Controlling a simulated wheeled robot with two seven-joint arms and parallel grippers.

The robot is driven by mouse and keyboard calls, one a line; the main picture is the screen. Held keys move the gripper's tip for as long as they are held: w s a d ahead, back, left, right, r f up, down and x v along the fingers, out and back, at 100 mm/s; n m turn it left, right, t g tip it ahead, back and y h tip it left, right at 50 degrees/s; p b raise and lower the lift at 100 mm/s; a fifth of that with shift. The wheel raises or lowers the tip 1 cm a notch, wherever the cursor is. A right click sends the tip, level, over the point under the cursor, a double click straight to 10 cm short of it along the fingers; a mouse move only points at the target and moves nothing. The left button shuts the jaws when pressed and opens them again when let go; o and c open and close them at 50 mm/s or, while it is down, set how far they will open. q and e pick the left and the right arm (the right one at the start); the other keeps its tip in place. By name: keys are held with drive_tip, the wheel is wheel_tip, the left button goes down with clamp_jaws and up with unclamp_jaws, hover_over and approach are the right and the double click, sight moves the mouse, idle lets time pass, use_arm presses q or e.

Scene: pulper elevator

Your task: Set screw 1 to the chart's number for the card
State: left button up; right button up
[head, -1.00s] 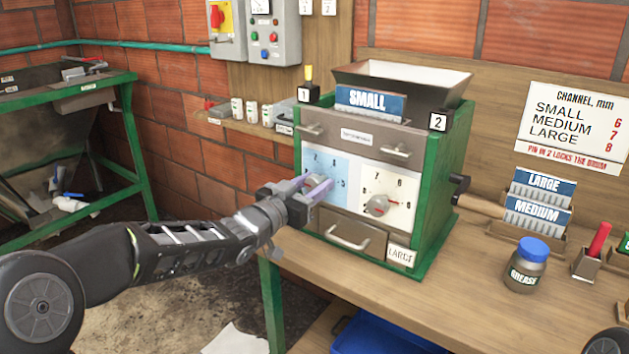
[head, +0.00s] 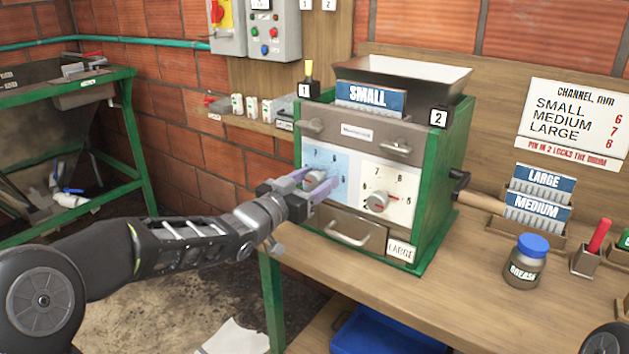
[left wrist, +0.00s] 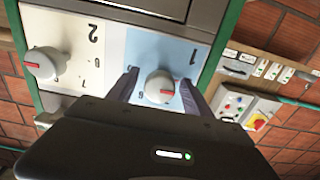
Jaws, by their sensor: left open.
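The grey screw 1 knob (left wrist: 160,88) with a red mark sits on a blue dial plate (head: 322,158); the number it points to is unclear. My left gripper (head: 308,184) is open, its fingers on either side of the knob; whether they touch it cannot be told. It also shows in the left wrist view (left wrist: 158,90). The SMALL card (head: 368,97) stands at the front of the hopper. The chart (head: 573,127) reads SMALL 6, MEDIUM 7, LARGE 8. My right gripper is out of view.
The screw 2 knob (head: 377,201) is on a white plate beside the blue one. A drawer handle (head: 350,234) sits below. LARGE (head: 542,180) and MEDIUM (head: 537,211) cards stand in a rack at right, behind a grease jar (head: 528,260). A crank handle (head: 480,201) sticks out at the right.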

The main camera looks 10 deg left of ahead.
use_arm(q)
drive_tip(key=shift+s, duration=0.1)
drive_tip(key=v, duration=0.7)
drive_tip(key=shift+s, duration=0.3)
drive_tip(key=shift+a, duration=0.1)
